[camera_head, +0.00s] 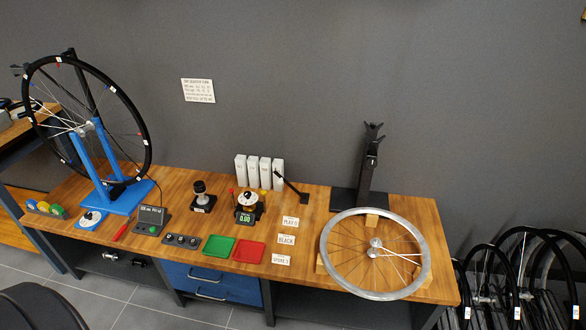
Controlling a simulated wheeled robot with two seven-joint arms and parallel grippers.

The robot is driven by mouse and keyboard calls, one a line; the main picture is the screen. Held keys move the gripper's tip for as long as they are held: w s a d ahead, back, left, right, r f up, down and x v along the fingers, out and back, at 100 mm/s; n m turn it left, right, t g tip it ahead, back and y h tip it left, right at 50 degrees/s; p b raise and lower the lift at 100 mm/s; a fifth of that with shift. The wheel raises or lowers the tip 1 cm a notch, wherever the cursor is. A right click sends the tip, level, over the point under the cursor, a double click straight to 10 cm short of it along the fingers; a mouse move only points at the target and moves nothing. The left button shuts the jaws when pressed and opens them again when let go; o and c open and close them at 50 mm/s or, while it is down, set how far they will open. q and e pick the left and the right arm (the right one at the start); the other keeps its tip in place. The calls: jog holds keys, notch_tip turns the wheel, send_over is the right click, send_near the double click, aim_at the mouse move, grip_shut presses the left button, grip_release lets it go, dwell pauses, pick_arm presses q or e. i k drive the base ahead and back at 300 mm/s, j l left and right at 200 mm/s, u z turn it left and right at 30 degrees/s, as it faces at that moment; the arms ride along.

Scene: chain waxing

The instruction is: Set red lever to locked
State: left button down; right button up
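A small device with a white round top and a green display reading 0.00 (245,217) stands on the wooden workbench. A small red upright piece (232,191), possibly the red lever, shows at its upper left. An orange piece shows at its right. They are too small for me to read any lever setting or locked mark. A red-handled item (121,233) lies flat near the bench's front left. Neither of my grippers is in view.
A blue truing stand (81,165) holds a black wheel at left. A silver wheel (423,270) lies at right by a dark upright stand (366,178). Green (218,246) and red (249,252) trays, label cards and white boxes (265,173) surround the device.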

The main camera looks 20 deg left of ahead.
aim_at(231, 190)
jog(key=u, duration=1.25)
